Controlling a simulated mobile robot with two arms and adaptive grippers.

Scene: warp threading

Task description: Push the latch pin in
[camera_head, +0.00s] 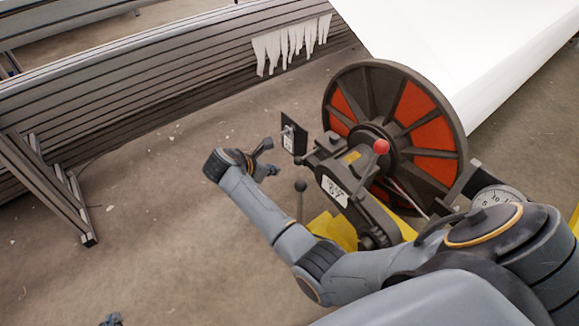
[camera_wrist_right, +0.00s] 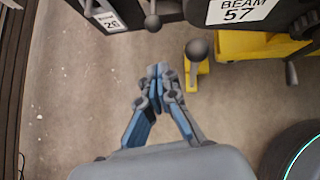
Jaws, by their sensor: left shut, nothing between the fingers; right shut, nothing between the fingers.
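In the head view, my right gripper (camera_head: 268,160) is at the end of the grey arm, left of the beam machine's black housing (camera_head: 345,195). In the right wrist view, my right gripper (camera_wrist_right: 159,80) is shut and empty, with clear floor below its tips. A short pin with a dark ball end (camera_wrist_right: 152,22) sticks out from the black housing just ahead of the fingertips, apart from them. I cannot tell for sure that it is the latch pin, nor how far in it is. Only a bit of my left gripper (camera_head: 112,320) shows at the bottom edge, shut.
A grey ball lever (camera_head: 300,186) stands by a yellow base (camera_head: 335,230); it also shows in the wrist view (camera_wrist_right: 197,48). A red ball knob (camera_head: 381,147) is before the large black-and-red wheel (camera_head: 415,105). A slatted beam (camera_head: 150,80) lies behind.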

